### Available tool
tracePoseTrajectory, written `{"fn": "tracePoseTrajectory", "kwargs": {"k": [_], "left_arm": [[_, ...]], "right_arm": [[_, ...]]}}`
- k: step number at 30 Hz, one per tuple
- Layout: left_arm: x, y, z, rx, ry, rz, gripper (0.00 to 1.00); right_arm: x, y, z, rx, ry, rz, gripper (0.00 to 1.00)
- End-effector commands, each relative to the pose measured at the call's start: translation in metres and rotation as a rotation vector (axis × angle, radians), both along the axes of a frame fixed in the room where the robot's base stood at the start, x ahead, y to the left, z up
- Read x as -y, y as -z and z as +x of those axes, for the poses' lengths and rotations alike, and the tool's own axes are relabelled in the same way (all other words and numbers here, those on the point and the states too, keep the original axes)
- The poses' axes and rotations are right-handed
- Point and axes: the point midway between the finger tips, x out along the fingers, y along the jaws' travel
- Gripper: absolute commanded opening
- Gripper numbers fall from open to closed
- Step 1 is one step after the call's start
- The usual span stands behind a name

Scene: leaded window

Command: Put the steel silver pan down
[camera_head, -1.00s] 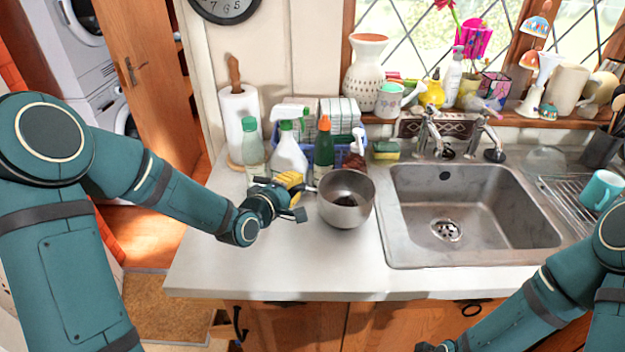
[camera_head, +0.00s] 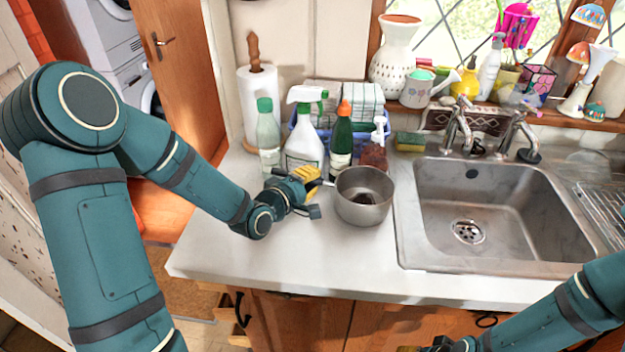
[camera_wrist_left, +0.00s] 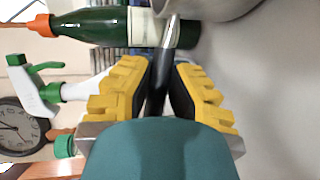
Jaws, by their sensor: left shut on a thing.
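The steel silver pan (camera_head: 364,208) is upright at the counter, just left of the sink, in the head view. I cannot tell whether its base touches the worktop. My left gripper (camera_head: 308,190) is at the pan's left side, shut on its handle. In the left wrist view, the yellow-padded fingers (camera_wrist_left: 163,88) close around the dark handle (camera_wrist_left: 157,92), and part of the pan (camera_wrist_left: 215,8) shows at the top. My right gripper (camera_head: 437,346) is at the bottom edge of the head view, below the counter front, mostly cut off.
Bottles, including a white spray bottle (camera_head: 304,145) and a green bottle (camera_head: 342,145), stand close behind the pan. The sink (camera_head: 505,215) lies to its right. The worktop (camera_head: 290,258) in front is clear. A paper towel roll (camera_head: 258,100) stands at the back left.

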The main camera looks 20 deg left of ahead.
Motion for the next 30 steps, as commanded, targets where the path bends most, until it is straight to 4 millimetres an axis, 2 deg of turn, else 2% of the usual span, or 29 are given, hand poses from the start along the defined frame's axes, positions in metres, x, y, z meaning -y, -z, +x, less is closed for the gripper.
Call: {"fn": "tracePoseTrajectory", "kwargs": {"k": [1, 2, 3, 4, 16, 20, 26, 30], "left_arm": [[0.000, 0.002, 0.000, 0.003, 0.000, -0.001, 0.00], [0.000, 0.003, 0.000, 0.000, 0.000, 0.000, 0.21], [0.000, 0.002, 0.000, 0.000, 0.000, 0.000, 0.35], [0.000, 0.002, 0.000, 0.000, 0.000, 0.000, 0.38], [0.000, -0.002, -0.001, 0.000, 0.000, 0.000, 0.38], [-0.006, -0.006, -0.019, 0.000, -0.002, 0.001, 0.38], [-0.016, -0.015, -0.061, -0.002, -0.003, 0.001, 0.38], [-0.018, -0.018, -0.065, -0.003, 0.001, -0.001, 0.38]], "right_arm": [[0.000, 0.003, 0.000, 0.001, 0.000, 0.000, 0.47], [0.000, 0.003, 0.001, 0.001, 0.000, 0.000, 0.47], [0.000, 0.002, 0.001, 0.001, 0.000, 0.000, 0.47], [0.000, 0.002, 0.001, 0.001, 0.000, 0.000, 0.47], [0.000, -0.002, 0.000, 0.000, 0.001, 0.000, 0.47], [0.000, -0.004, 0.000, -0.001, 0.001, 0.000, 0.47], [0.000, -0.010, -0.001, -0.004, 0.000, 0.001, 0.47], [0.001, -0.033, 0.003, 0.006, 0.008, -0.001, 0.47]]}}
